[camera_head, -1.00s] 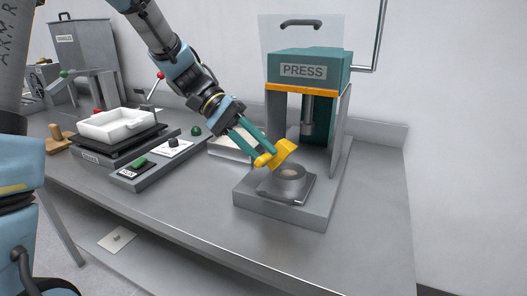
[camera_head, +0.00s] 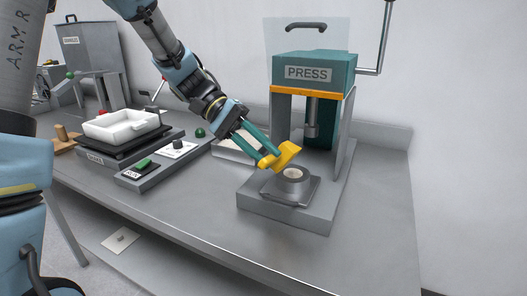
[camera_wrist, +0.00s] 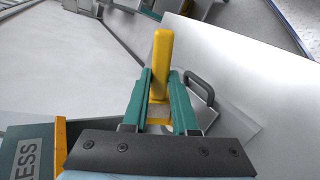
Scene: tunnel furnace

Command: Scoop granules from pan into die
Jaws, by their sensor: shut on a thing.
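My gripper (camera_head: 266,154) is shut on the yellow scoop (camera_head: 287,154). The scoop is tilted just above and to the left of the die in the picture. The die (camera_head: 293,189) is a round grey cup on a square plate on the press base, with pale material showing in its opening. In the wrist view the yellow handle (camera_wrist: 162,55) sticks out between my fingers (camera_wrist: 160,98). The inside of the scoop is hidden. A white pan (camera_head: 118,130) stands on a black plate at the left; its contents cannot be made out.
The teal press (camera_head: 315,72) stands over the back of its base, with a clear guard and a lever at right. A shallow tray (camera_head: 226,150) lies behind my gripper. A control panel (camera_head: 152,166) is at left. The front and right of the table (camera_head: 372,195) are clear.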

